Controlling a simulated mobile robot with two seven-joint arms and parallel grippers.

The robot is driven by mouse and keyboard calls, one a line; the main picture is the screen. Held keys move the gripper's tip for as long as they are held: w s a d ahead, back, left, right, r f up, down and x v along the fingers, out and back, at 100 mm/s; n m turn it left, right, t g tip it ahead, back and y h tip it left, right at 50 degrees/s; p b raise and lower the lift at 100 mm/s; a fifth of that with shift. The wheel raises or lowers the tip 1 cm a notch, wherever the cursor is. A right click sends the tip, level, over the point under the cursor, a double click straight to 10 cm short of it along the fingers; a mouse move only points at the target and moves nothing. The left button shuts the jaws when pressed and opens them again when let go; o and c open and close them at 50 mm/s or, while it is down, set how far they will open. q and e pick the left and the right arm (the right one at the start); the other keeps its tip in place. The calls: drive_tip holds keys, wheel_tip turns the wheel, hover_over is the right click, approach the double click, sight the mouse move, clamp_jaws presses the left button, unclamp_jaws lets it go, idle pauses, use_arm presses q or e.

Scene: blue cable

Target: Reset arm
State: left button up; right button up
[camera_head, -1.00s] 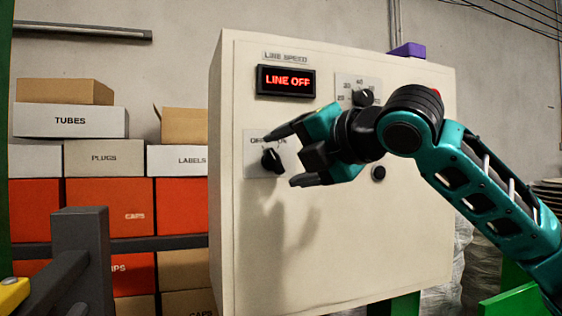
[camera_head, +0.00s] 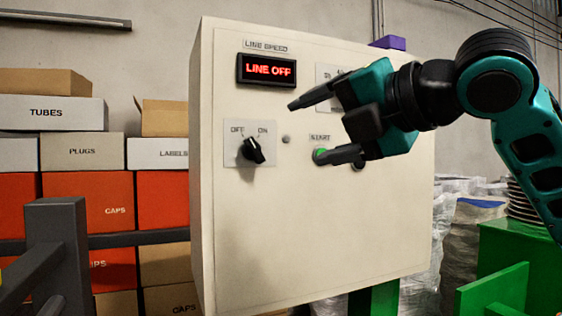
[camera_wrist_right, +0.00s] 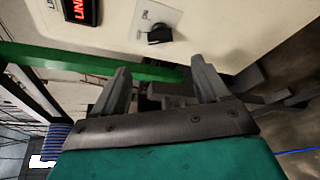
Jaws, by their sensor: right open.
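My right gripper (camera_head: 304,131) comes in from the right, in front of the control box (camera_head: 290,220), fingers spread and empty. Its two fingers also show apart in the right wrist view (camera_wrist_right: 160,72). In the head view, its lower fingertip partly overlaps the green start button (camera_head: 320,154); I cannot tell whether they touch. The black OFF/ON knob (camera_head: 252,151) is left of the fingers, clear of them. A black knob on a pale plate shows in the wrist view (camera_wrist_right: 158,34). The red display (camera_head: 267,70) reads LINE OFF. My left gripper is out of view.
Stacked boxes (camera_head: 85,195) and a dark grey rail (camera_head: 57,240) stand left of the box. A purple block (camera_head: 388,42) sits on top of it. Green structures (camera_head: 495,290) and wrapped goods (camera_head: 462,225) are at the right. The gripper hides part of the speed dial plate.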

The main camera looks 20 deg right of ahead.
drive_tip(key=w+a+f+m+g, duration=0.1)
drive_tip(key=a+f+m, duration=0.15)
drive_tip(key=f, duration=0.75)
drive_tip(key=w+a+f+m+g+h, duration=0.15)
drive_tip(key=f+m, duration=0.25)
drive_tip(key=f, duration=0.6)
drive_tip(key=w+a+f+m+g+y, duration=0.1)
drive_tip(key=w+a+f+m+g, duration=0.15)
drive_tip(key=f, duration=0.75)
drive_tip(key=s+d+f+m+g+h, duration=0.3)
drive_tip(key=s+f+m, duration=0.5)
drive_tip(key=s+f, duration=0.5)
drive_tip(key=s+d+f+m+g+h, duration=0.25)
drive_tip(key=s+f+m, duration=0.75)
drive_tip(key=f, duration=0.5)
drive_tip(key=w+a+f+n+t+y, duration=0.1)
drive_tip(key=w+a+f+t+y, duration=0.1)
drive_tip(key=w+f+t, duration=0.4)
wheel_tip(320, 180, down, 3)
drive_tip(key=shift+r+n+t, duration=0.15)
drive_tip(key=shift+n+t, duration=0.15)
drive_tip(key=shift+t, duration=0.05)
